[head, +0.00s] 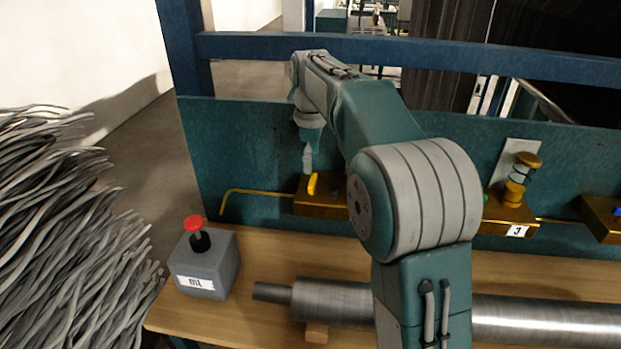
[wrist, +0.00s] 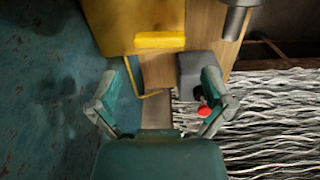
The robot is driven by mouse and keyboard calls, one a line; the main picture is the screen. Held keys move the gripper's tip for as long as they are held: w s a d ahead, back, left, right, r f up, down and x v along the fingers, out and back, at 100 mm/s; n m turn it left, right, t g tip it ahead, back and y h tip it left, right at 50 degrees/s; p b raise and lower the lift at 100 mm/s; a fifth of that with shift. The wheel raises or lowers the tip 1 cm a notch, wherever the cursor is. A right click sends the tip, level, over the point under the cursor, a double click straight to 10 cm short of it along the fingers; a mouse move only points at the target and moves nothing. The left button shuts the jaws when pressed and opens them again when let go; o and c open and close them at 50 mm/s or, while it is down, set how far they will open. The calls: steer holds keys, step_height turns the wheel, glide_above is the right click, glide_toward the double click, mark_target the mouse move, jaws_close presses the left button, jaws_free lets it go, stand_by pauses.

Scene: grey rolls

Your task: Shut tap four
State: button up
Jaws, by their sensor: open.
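A brass tap block (head: 318,207) sits low against the teal panel, with a short yellow handle (head: 312,184) on it. My arm hides its right part, and no number shows on it, so I cannot tell whether it is tap four. In the wrist view the block (wrist: 125,18) is at the top, and the handle (wrist: 160,40) lies crosswise at its lower edge. My gripper (head: 307,165) is just above the handle in the head view. In the wrist view my gripper (wrist: 161,78) is open and empty, its fingers spread either side, with the handle beyond the fingertips.
A brass tap marked 3 (head: 516,232) stands to the right. A grey box (head: 206,265) with a red knob (head: 193,223) is on the wooden bench at left. A metal roll (head: 330,302) lies in front. Grey strands (head: 70,220) fill the far left.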

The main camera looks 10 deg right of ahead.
mark_target(312, 180)
steer(key=f, duration=0.4)
steer(key=shift+d+f, duration=0.1)
steer(key=shift+d, duration=0.15)
steer(key=shift+a+f, duration=0.15)
steer(key=shift+f, duration=0.35)
steer(key=c, duration=0.9)
